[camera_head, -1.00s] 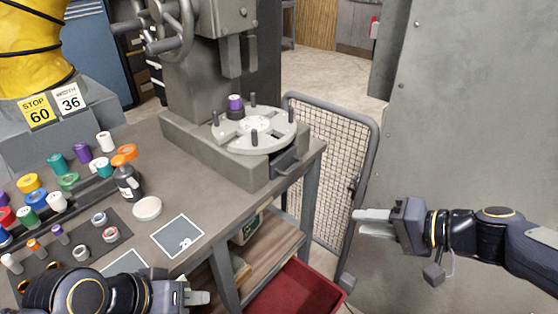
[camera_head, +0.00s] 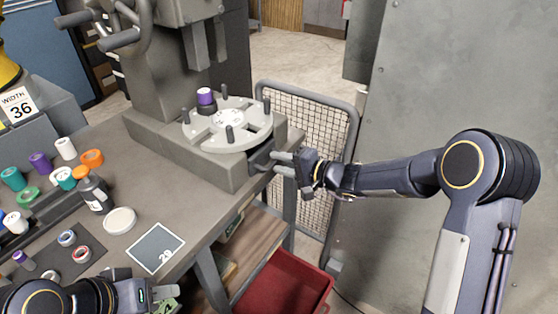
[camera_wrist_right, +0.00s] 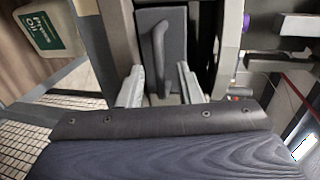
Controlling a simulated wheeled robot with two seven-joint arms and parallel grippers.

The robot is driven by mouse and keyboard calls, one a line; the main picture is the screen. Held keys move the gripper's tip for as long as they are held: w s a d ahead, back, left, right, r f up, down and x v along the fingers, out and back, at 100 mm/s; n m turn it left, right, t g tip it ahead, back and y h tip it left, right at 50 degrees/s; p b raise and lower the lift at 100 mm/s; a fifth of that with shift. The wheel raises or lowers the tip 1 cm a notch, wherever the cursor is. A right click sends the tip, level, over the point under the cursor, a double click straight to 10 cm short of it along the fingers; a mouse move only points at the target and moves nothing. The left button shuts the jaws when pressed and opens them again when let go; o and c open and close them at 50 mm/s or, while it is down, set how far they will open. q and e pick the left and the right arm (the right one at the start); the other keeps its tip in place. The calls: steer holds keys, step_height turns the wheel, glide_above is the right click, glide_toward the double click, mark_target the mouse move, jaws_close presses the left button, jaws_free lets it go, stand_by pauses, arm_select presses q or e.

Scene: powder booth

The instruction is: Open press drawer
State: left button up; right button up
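The grey press (camera_head: 165,70) stands on the bench with a round pegged plate (camera_head: 228,124) on its base. Its dark drawer front with a handle (camera_head: 264,158) is on the base's right side. In the right wrist view the drawer handle (camera_wrist_right: 159,50) is a dark bar on the drawer front (camera_wrist_right: 176,22). My right gripper (camera_head: 283,163) is beside the handle; in the wrist view its two fingers (camera_wrist_right: 162,88) are apart, one on each side of the handle's lower end. Contact cannot be told. My left gripper (camera_head: 168,298) is low over the bench's front; its finger gap is unclear.
A purple-topped spool (camera_head: 206,97) stands on the round plate. A red bin (camera_head: 285,284) is below. A mesh guard (camera_head: 312,120) stands behind my right gripper.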

steer(key=shift+w+a+f, duration=0.1)
steer(key=shift+w+a, duration=0.1)
steer(key=shift+a, duration=0.15)
jaws_close()
steer(key=shift+s+d, duration=0.1)
steer(key=shift+d, duration=0.05)
